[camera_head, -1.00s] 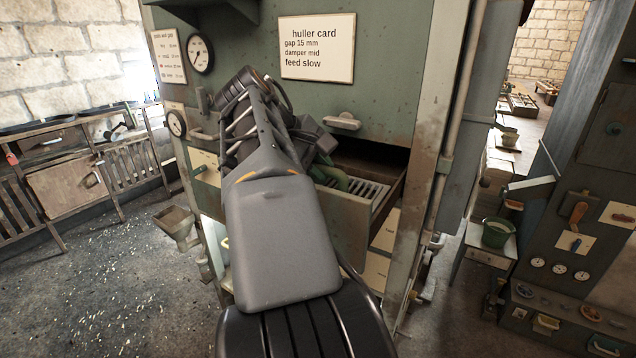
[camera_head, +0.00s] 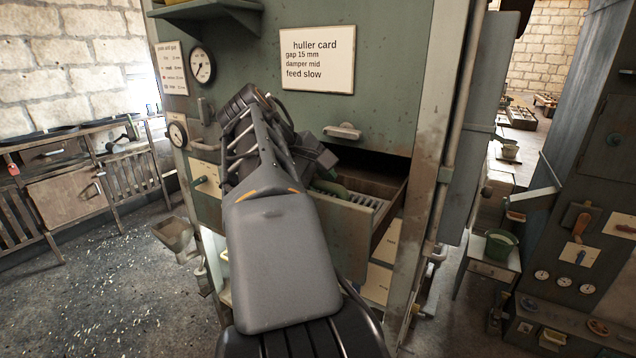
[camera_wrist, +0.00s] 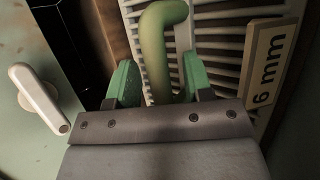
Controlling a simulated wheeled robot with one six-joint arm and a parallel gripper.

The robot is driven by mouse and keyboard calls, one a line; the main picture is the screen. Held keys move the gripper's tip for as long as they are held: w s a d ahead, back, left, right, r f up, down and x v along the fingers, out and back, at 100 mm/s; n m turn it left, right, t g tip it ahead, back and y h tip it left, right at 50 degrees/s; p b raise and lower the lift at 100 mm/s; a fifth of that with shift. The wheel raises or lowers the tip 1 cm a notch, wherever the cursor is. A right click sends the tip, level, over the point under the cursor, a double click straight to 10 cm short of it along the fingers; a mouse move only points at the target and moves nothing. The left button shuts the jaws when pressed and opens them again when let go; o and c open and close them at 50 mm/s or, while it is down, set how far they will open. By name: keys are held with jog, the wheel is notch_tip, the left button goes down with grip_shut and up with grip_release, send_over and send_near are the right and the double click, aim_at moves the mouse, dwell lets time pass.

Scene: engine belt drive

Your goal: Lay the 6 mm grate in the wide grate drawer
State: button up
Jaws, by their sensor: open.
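The 6 mm grate lies in the open wide drawer; its pale slats (camera_head: 362,199) show there in the head view, and in the wrist view (camera_wrist: 218,48). Its "6 mm" label (camera_wrist: 268,68) is at the right of the wrist view. The drawer (camera_head: 346,226) is pulled out of the green machine. My gripper (camera_wrist: 157,88) has its green fingers apart, one on each side of the grate's green upright handle (camera_wrist: 156,50). I cannot tell whether they touch it. My arm hides the drawer's left part in the head view.
The machine's green front (camera_head: 385,110) stands behind the drawer, with a pale handle (camera_head: 342,132) above the opening and a huller card (camera_head: 317,60) higher up. A vertical pipe (camera_head: 455,130) runs close on the right. Open floor (camera_head: 110,275) lies to the left.

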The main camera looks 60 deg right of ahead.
jog(key=p+v, duration=0.1)
jog(key=v, duration=1.1)
jog(key=shift+r, duration=0.1)
dwell(0.4)
